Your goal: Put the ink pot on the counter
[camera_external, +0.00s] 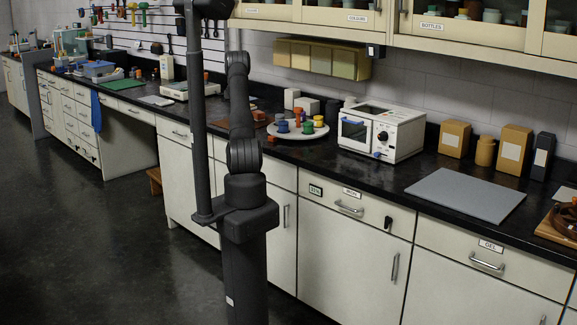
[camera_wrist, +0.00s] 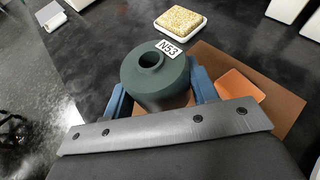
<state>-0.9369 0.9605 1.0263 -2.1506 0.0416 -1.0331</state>
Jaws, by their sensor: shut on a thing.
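A dark green ink pot (camera_wrist: 142,76) with a round mouth sits between the blue fingers of my gripper (camera_wrist: 160,88) in the wrist view. The gripper is shut on it. A white tag reading N53 shows at the pot's far side. A brown board (camera_wrist: 278,104) lies below and to the right of the pot; I cannot tell whether the pot touches anything beneath. The black counter (camera_external: 385,176) runs along the wall, and its dark top also shows in the wrist view (camera_wrist: 110,45). In the external view my arm hides the gripper and the pot.
An orange dish (camera_wrist: 240,85) lies right of the pot. A yellow sponge-like block (camera_wrist: 180,19) on a white dish stands beyond it. A round white tray (camera_external: 290,137) holds several coloured pots, left of a white oven (camera_external: 362,136). A grey mat (camera_external: 465,195) lies bare farther right.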

